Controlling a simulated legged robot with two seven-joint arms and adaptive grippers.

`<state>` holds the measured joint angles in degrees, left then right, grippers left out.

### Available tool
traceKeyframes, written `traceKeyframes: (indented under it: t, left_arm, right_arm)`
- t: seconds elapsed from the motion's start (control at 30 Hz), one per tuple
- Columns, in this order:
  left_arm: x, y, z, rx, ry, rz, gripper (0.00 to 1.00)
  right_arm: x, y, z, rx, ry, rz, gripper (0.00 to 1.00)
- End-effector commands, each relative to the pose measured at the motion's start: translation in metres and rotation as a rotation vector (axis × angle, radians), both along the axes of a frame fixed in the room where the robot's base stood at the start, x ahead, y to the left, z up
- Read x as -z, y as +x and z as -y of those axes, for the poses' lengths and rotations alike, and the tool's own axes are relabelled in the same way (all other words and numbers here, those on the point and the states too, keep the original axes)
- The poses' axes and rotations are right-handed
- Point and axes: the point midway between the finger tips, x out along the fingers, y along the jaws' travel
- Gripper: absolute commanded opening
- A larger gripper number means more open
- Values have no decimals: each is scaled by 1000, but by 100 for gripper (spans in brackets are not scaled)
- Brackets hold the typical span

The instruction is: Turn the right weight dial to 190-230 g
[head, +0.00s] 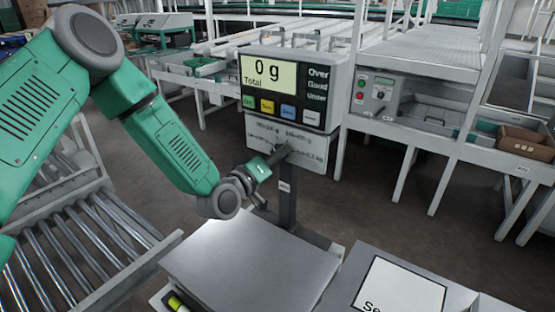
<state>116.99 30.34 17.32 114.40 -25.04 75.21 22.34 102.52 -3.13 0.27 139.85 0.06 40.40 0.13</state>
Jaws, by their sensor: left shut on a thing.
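The scale's display head (295,97) reads "0 g Total", with several coloured buttons under the screen. Below it is a pale dial panel (317,146) with small gram labels around its middle, too small to read surely. My left gripper (283,154) reaches in from the left and is shut at the middle of this panel, on what appears to be the weight dial. The gripper hides most of the dial, so its pointer setting cannot be read. My right gripper is not in view.
The scale's flat weighing plate (250,262) is empty below my left arm. A grey box with a white label (400,287) stands at the lower right. A roller conveyor (75,245) is at left. A control box (376,95) and brown crate (526,141) are behind right.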

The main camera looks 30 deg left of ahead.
Motion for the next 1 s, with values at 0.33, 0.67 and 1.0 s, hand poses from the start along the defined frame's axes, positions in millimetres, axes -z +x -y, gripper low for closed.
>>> traceKeyframes:
  t: [0.33, 0.67, 1.0]
  left_arm:
    - [6, -2, -1, -4, -324, -57, 10]
    - [6, -2, -1, -5, -583, -94, 10]
    - [5, -2, -1, -6, -722, -114, 10]
  right_arm:
    - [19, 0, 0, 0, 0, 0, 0]
    - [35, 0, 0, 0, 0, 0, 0]
    - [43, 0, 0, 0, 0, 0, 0]
